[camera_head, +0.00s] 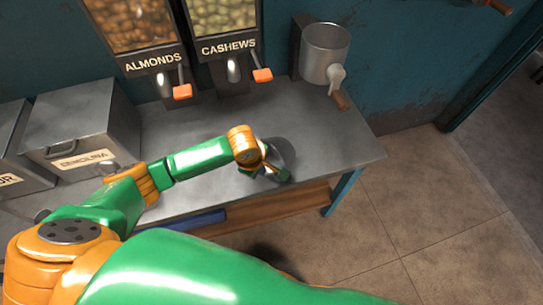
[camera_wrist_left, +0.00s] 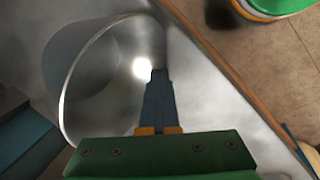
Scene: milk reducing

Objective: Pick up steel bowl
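The steel bowl (camera_head: 284,152) is on the grey metal counter, close to its front edge and partly hidden by my left gripper. In the left wrist view the bowl (camera_wrist_left: 88,75) fills the left and middle, with a curved bright rim and shiny inside. My left gripper (camera_head: 268,172) is at the bowl. In the wrist view its dark fingers (camera_wrist_left: 159,80) are close together at the bowl's wall and look shut on it. Whether the bowl is clear of the counter cannot be told. My right gripper is not in view.
The counter (camera_head: 330,135) is bare right of the bowl. Almond (camera_head: 150,62) and cashew (camera_head: 228,45) dispensers with orange-tipped levers are behind it. A metal canister (camera_head: 325,52) is at the back right. A grey labelled bin (camera_head: 80,125) stands at left.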

